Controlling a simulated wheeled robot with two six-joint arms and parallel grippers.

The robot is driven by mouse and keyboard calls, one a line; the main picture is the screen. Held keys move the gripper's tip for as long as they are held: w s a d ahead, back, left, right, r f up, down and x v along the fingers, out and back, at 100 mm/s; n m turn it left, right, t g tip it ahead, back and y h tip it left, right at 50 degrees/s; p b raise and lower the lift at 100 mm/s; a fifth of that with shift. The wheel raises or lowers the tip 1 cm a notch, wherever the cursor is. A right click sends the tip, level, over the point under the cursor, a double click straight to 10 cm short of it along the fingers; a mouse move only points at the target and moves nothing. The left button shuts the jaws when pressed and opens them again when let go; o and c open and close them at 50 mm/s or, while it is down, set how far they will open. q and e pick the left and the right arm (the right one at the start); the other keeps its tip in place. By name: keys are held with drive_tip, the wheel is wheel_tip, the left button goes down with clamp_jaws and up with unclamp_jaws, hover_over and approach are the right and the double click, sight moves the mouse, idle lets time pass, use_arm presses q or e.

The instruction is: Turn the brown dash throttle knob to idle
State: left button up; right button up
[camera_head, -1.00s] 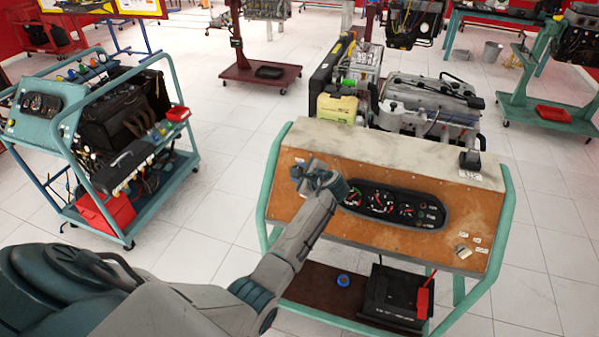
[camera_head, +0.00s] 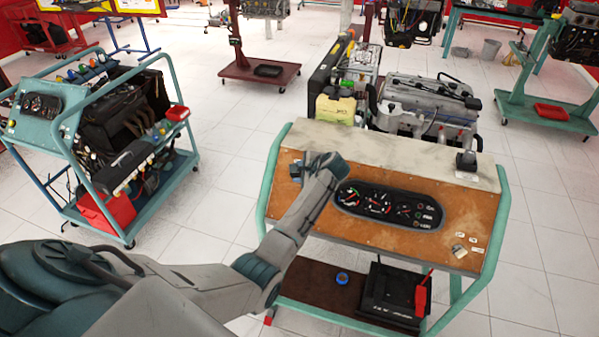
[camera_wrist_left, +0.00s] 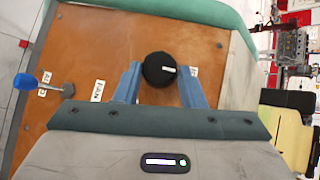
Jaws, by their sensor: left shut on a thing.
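The dash panel (camera_head: 400,240) is an orange-brown sloping board on a green-framed engine trainer. In the left wrist view a round knob (camera_wrist_left: 159,70) with a short white mark stands on the panel; it looks black, not brown. My left gripper (camera_wrist_left: 160,80) has its blue fingers on either side of this knob and is shut on it. In the head view my left gripper (camera_head: 298,171) is at the upper left of the panel, left of the gauges, and the knob cannot be made out there. White labels (camera_wrist_left: 97,90) sit beside the knob. My right gripper is not in view.
A black gauge cluster (camera_head: 388,206) lies just right of my left wrist. A dark switch (camera_head: 467,161) and a small light lever (camera_head: 459,251) are on the panel's right side. A black battery (camera_head: 396,297) stands below. Another trainer (camera_head: 100,150) is at left, with clear floor between.

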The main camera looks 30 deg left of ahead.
use_arm(q)
drive_tip(key=o, duration=1)
drive_tip(key=shift+a, duration=0.1)
drive_tip(key=shift+d+r, duration=0.1)
drive_tip(key=shift+d, duration=0.15)
drive_tip(key=b+v, duration=0.3)
drive_tip(key=v, duration=0.7)
drive_tip(key=shift+s+r+b, duration=0.1)
drive_tip(key=shift+b, duration=0.3)
